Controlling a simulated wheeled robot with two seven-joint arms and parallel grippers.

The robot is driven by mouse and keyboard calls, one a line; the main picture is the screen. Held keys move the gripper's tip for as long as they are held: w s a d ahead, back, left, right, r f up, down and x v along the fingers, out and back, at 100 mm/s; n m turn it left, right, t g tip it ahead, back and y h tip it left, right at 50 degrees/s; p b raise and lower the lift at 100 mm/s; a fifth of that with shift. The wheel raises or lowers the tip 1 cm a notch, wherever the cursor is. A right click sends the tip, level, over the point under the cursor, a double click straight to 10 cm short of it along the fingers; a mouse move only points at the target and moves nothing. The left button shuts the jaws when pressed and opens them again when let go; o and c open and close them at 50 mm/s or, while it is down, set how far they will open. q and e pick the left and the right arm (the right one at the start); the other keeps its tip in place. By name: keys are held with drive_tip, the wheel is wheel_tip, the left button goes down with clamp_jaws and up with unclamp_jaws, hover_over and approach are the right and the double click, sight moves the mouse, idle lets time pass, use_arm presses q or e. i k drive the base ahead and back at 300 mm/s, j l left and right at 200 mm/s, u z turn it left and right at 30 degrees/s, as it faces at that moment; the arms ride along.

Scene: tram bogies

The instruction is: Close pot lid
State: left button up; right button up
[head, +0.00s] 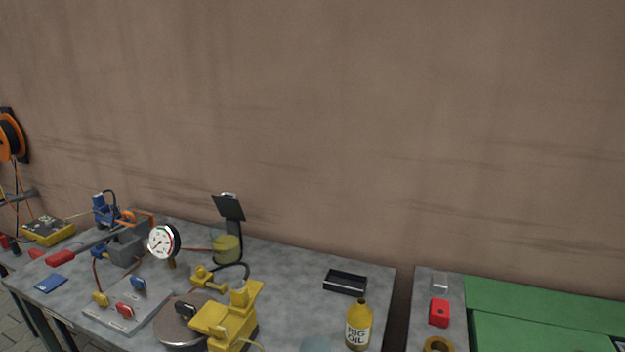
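A see-through pot (225,249) with yellowish liquid stands at the back of the grey workbench, left of the picture's middle. A dark square plate, which looks like its lid (229,207), is raised and tilted above it, joined by a dark upright at the pot's right side. The lid is apart from the pot's rim, so the pot stands open. Neither of my grippers shows in the head view.
On the workbench (290,268), a pressure gauge (162,242) stands left of the pot. A yellow machine (228,320) and a round metal disc (180,328) are in front. A black tray (345,282) and an oil bottle (359,325) are to the right. A green case (545,305) is farther right.

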sight(229, 207)
drive_tip(key=j+z, duration=0.15)
drive_tip(key=z, duration=0.55)
drive_tip(key=j+z, duration=0.3)
drive_tip(key=j, duration=0.25)
drive_tip(key=k+j+z, duration=0.1)
drive_tip(key=j+z, duration=0.2)
drive_tip(key=j, duration=0.2)
drive_tip(key=k+j+z, duration=0.1)
drive_tip(key=j+z, duration=0.2)
drive_tip(key=j, duration=0.2)
